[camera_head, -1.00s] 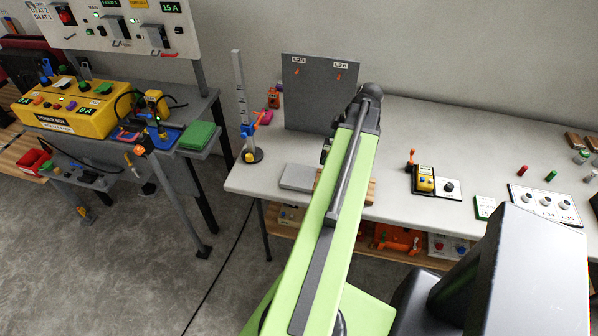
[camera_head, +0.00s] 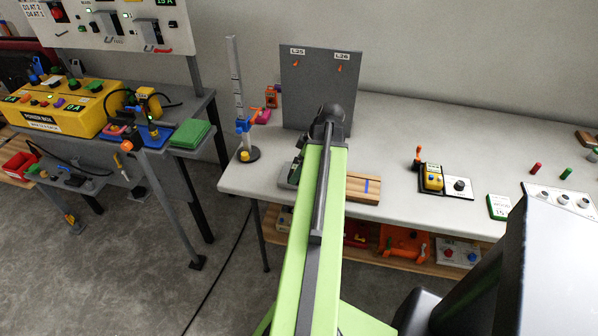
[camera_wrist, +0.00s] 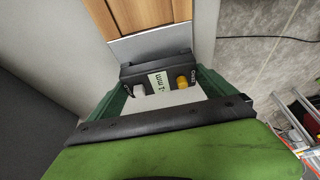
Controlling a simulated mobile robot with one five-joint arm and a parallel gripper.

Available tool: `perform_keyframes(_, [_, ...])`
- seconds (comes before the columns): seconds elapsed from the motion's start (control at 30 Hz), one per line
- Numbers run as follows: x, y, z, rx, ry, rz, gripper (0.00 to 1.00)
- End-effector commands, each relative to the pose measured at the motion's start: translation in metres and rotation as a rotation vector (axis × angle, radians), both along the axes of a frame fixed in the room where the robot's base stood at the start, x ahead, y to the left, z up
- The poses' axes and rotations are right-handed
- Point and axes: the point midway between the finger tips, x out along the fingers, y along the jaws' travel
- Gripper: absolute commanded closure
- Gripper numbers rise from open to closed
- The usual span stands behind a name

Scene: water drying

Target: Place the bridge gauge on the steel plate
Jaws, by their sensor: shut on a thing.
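My gripper (camera_wrist: 164,86) is shut on the bridge gauge (camera_wrist: 156,66), a dark block with a pale "-1 mm" label, a yellow knob and a white post. The green fingers stand on either side of it in the wrist view. The steel plate (camera_head: 285,182) is a flat grey slab on the bench, partly hidden by my arm in the head view. In the wrist view, a grey strip of the plate (camera_wrist: 122,48) shows just beyond the gauge. I cannot tell whether the gauge touches it. The gauge is not clearly visible in the head view.
A wooden block (camera_head: 362,187) with a blue stripe lies beside the plate. An upright grey panel (camera_head: 300,92) stands behind, and a height stand (camera_head: 238,100) is at left.

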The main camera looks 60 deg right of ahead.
Motion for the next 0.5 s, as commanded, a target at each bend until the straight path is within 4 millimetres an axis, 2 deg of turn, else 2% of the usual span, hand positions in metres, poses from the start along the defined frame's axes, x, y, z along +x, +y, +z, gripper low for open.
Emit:
perform_keyframes(0.27, [0.0003,0.0002,-0.0016,0.000,0.000,0.001,0.58])
perform_keyframes(0.3, [0.0003,0.0002,-0.0018,0.000,0.000,0.001,0.04])
perform_keyframes(0.33, [0.0004,0.0002,-0.0007,0.000,0.000,0.001,0.00])
perform_keyframes(0.5, [0.0005,0.0004,-0.0005,0.001,0.000,0.001,0.00])
